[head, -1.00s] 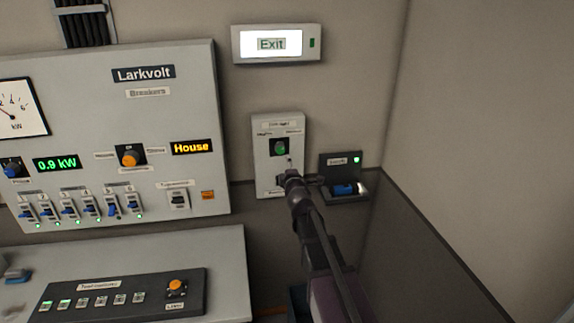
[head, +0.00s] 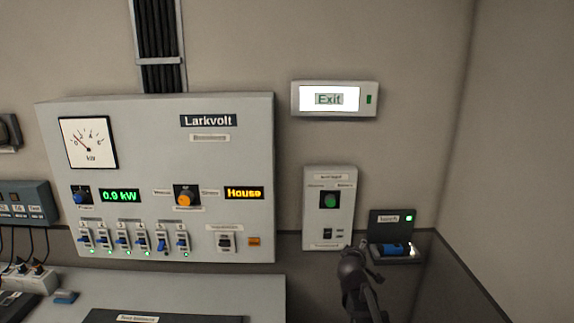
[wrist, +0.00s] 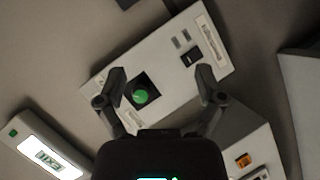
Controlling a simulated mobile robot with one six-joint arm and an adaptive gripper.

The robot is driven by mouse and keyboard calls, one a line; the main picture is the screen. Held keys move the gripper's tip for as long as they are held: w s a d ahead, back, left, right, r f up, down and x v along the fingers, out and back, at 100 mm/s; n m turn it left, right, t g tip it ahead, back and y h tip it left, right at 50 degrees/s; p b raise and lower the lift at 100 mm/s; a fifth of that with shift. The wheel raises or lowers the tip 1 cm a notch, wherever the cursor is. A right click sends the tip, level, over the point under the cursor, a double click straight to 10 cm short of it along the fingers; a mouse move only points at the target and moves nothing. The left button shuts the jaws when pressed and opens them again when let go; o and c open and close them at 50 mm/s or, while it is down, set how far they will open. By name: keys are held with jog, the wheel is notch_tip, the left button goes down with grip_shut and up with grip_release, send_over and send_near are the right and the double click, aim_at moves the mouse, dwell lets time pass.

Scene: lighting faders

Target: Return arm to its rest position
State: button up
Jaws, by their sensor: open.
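My gripper (head: 358,252) is in the head view at the lower right, just off the lower right corner of the small wall box (head: 318,230). In the wrist view my gripper (wrist: 160,74) has its two fingers spread wide with nothing between them but a view of the wall box (wrist: 178,92). The box's green knob (wrist: 141,96) lies between the fingers in the picture, apart from them. In the head view the green knob (head: 330,200) is clear of my arm. The rest of my arm is mostly below the frame.
The Larkvolt breaker panel (head: 150,165) is on the wall to the left. A lit Exit sign (head: 330,98) hangs above the box. A dark holder with a blue item (head: 394,250) stands just right of my gripper. A desk (head: 240,292) is at lower left.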

jog(key=s+a+f+m+g+y, duration=0.1)
jog(key=s+a+f+m+g, duration=0.1)
jog(key=s, duration=0.6)
jog(key=s+a+f+m+g+y, duration=0.2)
jog(key=s+f+m+g, duration=0.2)
jog(key=s, duration=0.5)
jog(key=s+a+f+m+g+y+b, duration=0.1)
jog(key=s+a+f+m+g+y, duration=0.1)
jog(key=s+f+g, duration=0.4)
jog(key=s+f, duration=0.1)
jog(key=s, duration=0.1)
jog(key=shift+s+f+m+g, duration=0.2)
jog(key=shift+s+m+g, duration=0.1)
jog(key=shift+m+g, duration=0.1)
